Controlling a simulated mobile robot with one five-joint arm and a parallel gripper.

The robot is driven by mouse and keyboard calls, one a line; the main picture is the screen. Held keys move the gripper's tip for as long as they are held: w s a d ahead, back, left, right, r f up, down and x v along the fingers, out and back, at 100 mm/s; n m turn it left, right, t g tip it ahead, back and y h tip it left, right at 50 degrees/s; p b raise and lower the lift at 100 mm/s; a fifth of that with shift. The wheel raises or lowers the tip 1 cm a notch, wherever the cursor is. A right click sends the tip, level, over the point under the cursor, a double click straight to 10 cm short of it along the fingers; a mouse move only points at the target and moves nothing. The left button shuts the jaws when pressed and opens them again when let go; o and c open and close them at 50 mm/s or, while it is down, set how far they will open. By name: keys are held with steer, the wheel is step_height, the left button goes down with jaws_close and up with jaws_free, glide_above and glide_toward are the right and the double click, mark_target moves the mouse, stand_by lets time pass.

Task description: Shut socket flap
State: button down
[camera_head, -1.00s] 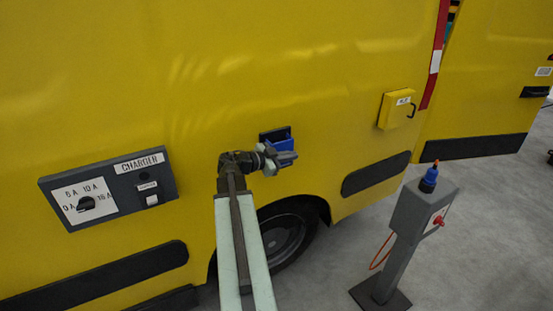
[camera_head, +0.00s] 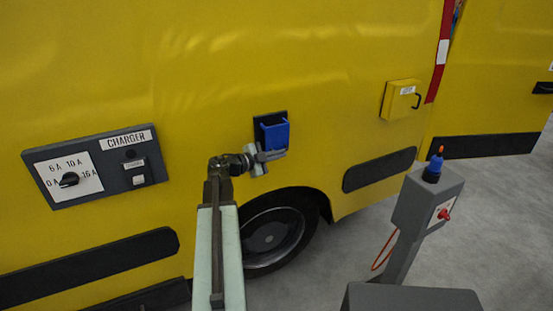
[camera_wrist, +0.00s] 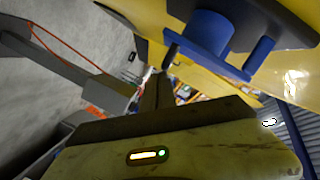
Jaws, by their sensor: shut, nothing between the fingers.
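The blue socket (camera_head: 275,136) sits on a dark backing plate (camera_head: 283,114) on the yellow van side. Its blue flap stands in front of the plate, with a gap showing at the top. In the wrist view the blue socket part (camera_wrist: 208,32) is a round collar with a flat blue piece across its end; I cannot tell whether the flap touches it. My gripper (camera_head: 273,155) is shut and empty, at the socket's lower edge in the head view. My fingers (camera_wrist: 156,92) also show in the wrist view, below the blue part; contact is unclear.
A charger panel (camera_head: 97,166) with a dial is on the van at left. A yellow box (camera_head: 400,98) with a handle is at right. A grey post (camera_head: 425,197) with a blue-and-orange top stands on the floor at right. The van's wheel (camera_head: 270,236) is below the socket.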

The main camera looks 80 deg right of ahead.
steer(key=shift+s+d+f, duration=0.1)
stand_by(0.5)
steer(key=w+a+r+p, duration=0.1)
steer(key=w+a, duration=0.3)
steer(key=a, duration=0.6)
steer(key=shift+w+a+r, duration=0.15)
steer(key=shift+w+a, duration=0.1)
steer(key=shift+a, duration=0.1)
